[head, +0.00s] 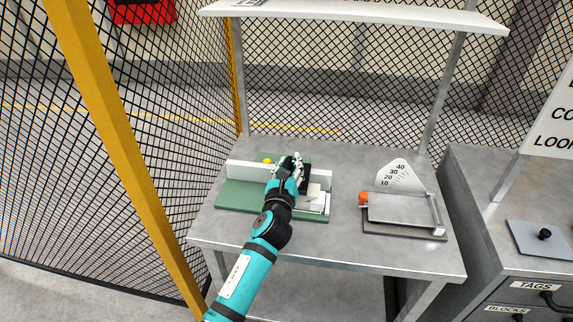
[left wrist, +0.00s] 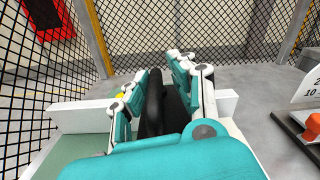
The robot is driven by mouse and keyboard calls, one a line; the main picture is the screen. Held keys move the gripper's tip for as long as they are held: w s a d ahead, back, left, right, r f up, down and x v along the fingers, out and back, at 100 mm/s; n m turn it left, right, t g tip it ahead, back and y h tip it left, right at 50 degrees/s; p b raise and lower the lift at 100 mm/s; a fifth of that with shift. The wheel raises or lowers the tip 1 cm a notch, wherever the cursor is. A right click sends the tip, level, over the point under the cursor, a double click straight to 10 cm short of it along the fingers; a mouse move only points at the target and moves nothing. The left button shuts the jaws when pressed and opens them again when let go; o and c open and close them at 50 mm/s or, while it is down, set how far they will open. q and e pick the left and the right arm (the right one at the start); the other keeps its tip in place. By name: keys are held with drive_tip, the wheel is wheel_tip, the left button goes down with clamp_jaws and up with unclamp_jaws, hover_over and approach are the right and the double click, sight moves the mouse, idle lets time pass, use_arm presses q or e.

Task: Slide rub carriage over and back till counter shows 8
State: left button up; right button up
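The rub fixture is a green base (head: 240,196) with a white upright rail (head: 247,172) behind, on the grey bench. A dark block (head: 305,178), which looks like the carriage, stands near the rail's middle. My left gripper (head: 290,166) is at this block and partly covers it. In the left wrist view its teal and white fingers (left wrist: 160,90) stand on either side of black parts; whether they press on a handle is unclear. A pale block (head: 313,192) lies at the fixture's right. No counter number is readable. My right gripper is not in view.
A hinged grey plate device (head: 402,208) with an orange knob and a numbered scale (head: 400,176) stands to the right. A shelf (head: 360,14) crosses above the bench. Mesh fencing with a yellow post (head: 118,130) stands left. Clear bench top lies in front of the fixture.

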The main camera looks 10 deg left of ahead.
use_arm(q)
drive_tip(key=shift+o, duration=0.9)
drive_tip(key=shift+d, duration=0.1)
drive_tip(key=shift+s, duration=0.2)
drive_tip(key=s, duration=1.1)
drive_tip(key=shift+s+a, duration=0.25)
drive_tip(key=shift+s, duration=0.1)
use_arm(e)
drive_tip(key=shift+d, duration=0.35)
